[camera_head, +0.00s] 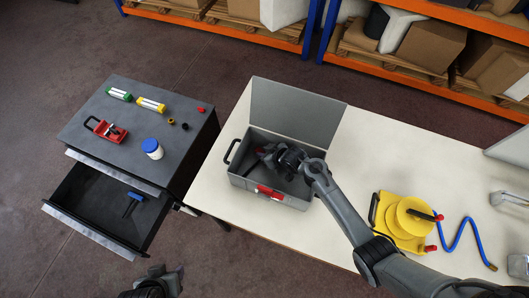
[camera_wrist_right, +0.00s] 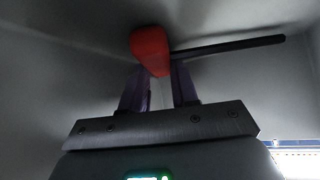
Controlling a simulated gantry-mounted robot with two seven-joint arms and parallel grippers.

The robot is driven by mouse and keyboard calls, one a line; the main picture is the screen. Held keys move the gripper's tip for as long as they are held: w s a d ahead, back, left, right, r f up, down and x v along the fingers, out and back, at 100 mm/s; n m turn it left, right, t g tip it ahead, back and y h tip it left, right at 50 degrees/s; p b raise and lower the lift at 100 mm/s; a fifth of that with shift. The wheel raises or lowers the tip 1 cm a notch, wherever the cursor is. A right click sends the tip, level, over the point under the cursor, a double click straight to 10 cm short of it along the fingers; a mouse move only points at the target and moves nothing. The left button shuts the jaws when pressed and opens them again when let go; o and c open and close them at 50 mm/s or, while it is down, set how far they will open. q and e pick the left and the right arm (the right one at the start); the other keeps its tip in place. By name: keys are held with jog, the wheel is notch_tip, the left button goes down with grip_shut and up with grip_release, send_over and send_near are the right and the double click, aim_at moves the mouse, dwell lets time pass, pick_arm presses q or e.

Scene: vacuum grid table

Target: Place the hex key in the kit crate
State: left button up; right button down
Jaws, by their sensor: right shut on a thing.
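The kit crate (camera_head: 240,178) is a grey metal box on the pale table, with its lid (camera_head: 298,108) raised. My right gripper (camera_head: 266,152) is down inside the crate, near its left end. In the right wrist view, my right gripper (camera_wrist_right: 160,85) is shut on the hex key, whose red handle (camera_wrist_right: 150,50) sits at the fingertips and whose thin black shaft (camera_wrist_right: 230,45) points right. Grey crate walls surround it. Whether the key touches the crate floor is unclear. My left gripper (camera_head: 160,283) is at the bottom edge, partly cut off, away from the crate.
A dark cabinet (camera_head: 100,110) on the left carries tubes, a red tool and a white jar (camera_head: 152,148). Its open drawer (camera_head: 95,210) holds a blue item (camera_head: 132,203). A yellow reel (camera_head: 405,222) and blue hose (camera_head: 460,235) lie right of my arm.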

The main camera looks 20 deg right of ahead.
jog(key=shift+f, duration=0.2)
jog(key=c, duration=1.1)
grip_release()
jog(key=shift+r, duration=0.1)
jog(key=shift+r, duration=0.1)
jog(key=shift+s+d+r, duration=0.15)
jog(key=shift+s+r, duration=0.15)
jog(key=shift+r, duration=0.1)
jog(key=p+v, duration=0.2)
jog(key=v, duration=0.9)
jog(key=shift+s, duration=0.1)
